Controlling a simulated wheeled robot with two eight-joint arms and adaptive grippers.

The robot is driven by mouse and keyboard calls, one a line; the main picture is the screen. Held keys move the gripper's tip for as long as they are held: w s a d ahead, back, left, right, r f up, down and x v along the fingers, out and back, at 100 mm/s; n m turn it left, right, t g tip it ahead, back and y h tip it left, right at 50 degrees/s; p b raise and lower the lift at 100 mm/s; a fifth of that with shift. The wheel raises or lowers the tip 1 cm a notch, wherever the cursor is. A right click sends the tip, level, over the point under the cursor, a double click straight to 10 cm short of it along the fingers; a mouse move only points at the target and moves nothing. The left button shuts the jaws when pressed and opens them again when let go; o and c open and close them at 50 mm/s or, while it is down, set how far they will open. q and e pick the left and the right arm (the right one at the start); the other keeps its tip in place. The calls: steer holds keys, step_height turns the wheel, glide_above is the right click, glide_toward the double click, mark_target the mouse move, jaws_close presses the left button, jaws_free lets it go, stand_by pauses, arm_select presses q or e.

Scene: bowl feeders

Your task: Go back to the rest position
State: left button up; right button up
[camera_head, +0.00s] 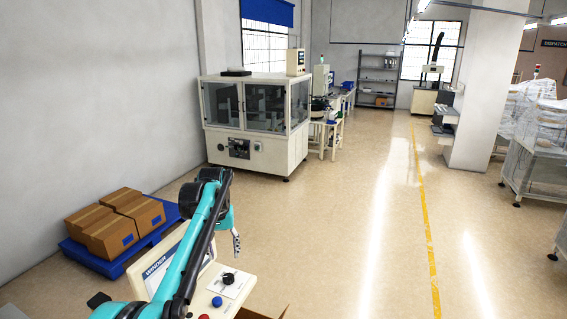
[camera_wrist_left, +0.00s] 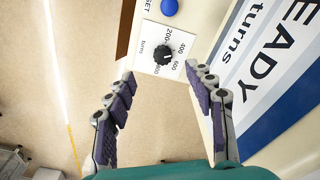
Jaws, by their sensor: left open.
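My left gripper (camera_head: 236,243) hangs at the end of my teal arm, above a white winder panel (camera_head: 242,282). In the left wrist view my left gripper (camera_wrist_left: 158,75) has its two purple-padded fingers spread apart with nothing between them. A black dial (camera_head: 227,279) with a turns scale is on the panel. The dial (camera_wrist_left: 163,54) shows beyond the open fingertips in the wrist view, apart from them. My right gripper is not in view.
Beside the dial are a blue button (camera_head: 217,301) and a red button (camera_head: 204,316). A blue pallet (camera_head: 90,258) with several cardboard boxes (camera_head: 118,220) lies at the left. A glazed machine (camera_head: 255,150) stands behind. The floor (camera_head: 340,235) in the middle is clear.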

arm_select(q)
steer(key=s+d+f+t+b, duration=0.15)
steer(key=s+b, duration=0.35)
steer(key=s, duration=0.5)
steer(key=s+d+f+m+t+b, duration=0.1)
steer(key=s+f+t+b, duration=0.3)
steer(key=s+f+b, duration=0.6)
steer(key=s+f, duration=1.1)
steer(key=s, duration=0.2)
steer(key=shift+s+d+f+m+t, duration=0.15)
steer(key=shift+s+f+m+t, duration=0.15)
steer(key=shift+m+t, duration=0.1)
